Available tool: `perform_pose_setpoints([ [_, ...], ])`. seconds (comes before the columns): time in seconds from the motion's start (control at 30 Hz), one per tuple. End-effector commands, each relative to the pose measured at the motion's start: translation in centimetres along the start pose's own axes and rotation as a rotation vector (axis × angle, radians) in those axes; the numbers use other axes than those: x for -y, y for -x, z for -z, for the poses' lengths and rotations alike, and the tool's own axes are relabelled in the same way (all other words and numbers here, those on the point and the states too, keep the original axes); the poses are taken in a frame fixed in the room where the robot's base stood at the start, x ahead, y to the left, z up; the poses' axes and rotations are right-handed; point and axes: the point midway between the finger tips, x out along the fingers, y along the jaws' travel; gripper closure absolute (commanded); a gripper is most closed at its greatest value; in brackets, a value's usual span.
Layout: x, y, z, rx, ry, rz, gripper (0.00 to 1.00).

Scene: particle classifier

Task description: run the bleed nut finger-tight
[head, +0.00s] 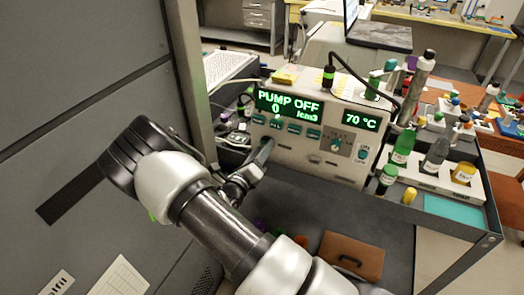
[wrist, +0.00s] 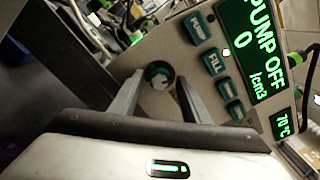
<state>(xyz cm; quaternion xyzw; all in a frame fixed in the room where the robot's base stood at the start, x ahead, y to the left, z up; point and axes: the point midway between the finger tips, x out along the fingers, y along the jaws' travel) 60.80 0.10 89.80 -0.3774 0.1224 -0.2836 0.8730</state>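The particle classifier (head: 310,160) is a beige box with a green display reading PUMP OFF and 0 /cm3, beside a smaller 70 °C display. My gripper (head: 262,152) is at the lower left of that panel. In the wrist view, the two grey fingers of my gripper (wrist: 159,88) stand apart, one on each side of the knob, with narrow gaps visible. In the head view my gripper hides the knob.
Teal buttons (wrist: 214,64) run along the panel close to the right finger. A grey cabinet wall (head: 80,90) stands close on the left of my arm. Bottles (head: 403,145) in a white rack stand right of the classifier. A brown case (head: 350,257) lies on the lower shelf.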

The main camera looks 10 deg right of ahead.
Motion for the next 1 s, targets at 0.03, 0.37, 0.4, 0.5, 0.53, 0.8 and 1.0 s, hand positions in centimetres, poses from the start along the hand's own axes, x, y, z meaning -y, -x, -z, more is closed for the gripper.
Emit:
perform_pose_setpoints([
  [0.03, 0.00, 0.02, 0.00, 0.000, 0.000, 0.000, 0.67],
  [0.37, 0.00, 0.05, 0.00, 0.000, -0.006, 0.000, 0.96],
  [0.4, 0.00, 0.05, 0.01, 0.000, -0.011, 0.000, 0.96],
  [0.5, -0.01, 0.05, 0.01, -0.001, -0.033, 0.000, 0.96],
  [0.53, -0.01, 0.05, 0.02, -0.001, -0.043, 0.000, 0.96],
  [0.8, -0.05, 0.08, 0.05, -0.002, -0.210, 0.000, 0.96],
  [1.0, -0.08, 0.11, 0.08, -0.002, -0.395, 0.000, 0.96],
])
